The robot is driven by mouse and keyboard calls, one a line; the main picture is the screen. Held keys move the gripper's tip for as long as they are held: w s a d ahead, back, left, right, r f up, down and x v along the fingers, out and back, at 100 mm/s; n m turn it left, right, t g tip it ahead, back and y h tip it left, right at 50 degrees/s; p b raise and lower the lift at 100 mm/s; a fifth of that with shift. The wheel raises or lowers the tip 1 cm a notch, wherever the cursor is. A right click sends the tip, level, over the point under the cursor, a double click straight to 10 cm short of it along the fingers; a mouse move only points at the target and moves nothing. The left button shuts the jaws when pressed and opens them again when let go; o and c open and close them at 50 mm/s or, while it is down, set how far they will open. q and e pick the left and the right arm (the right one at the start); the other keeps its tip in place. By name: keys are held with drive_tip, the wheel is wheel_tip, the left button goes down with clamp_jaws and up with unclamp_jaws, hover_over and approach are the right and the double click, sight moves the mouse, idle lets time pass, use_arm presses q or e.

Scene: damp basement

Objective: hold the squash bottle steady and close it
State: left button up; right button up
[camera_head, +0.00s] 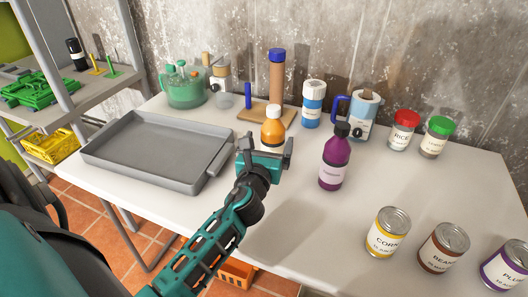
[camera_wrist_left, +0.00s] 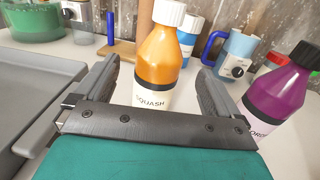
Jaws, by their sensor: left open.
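The squash bottle (camera_head: 272,132) is orange with a white cap and a pale label, and stands upright on the table. In the left wrist view the squash bottle (camera_wrist_left: 160,65) is straight ahead, with its white cap on top; I cannot tell how tight the cap is. My left gripper (camera_head: 264,150) is open, just in front of the bottle. Its two fingers (camera_wrist_left: 156,85) point towards the bottle, one to each side of it, and do not visibly grip it. The bottle's lower part is hidden by the gripper in the head view. My right gripper is not in view.
A purple bottle (camera_head: 333,165) stands close on the right. A grey tray (camera_head: 205,176) lies on the left. Cans, including a corn can (camera_head: 386,236), stand at the front right. Jars, a blue-and-white bottle (camera_head: 312,106) and a board (camera_head: 250,113) line the back. The table's middle front is clear.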

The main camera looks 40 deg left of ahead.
use_arm(q)
drive_tip(key=shift+v, duration=2.2)
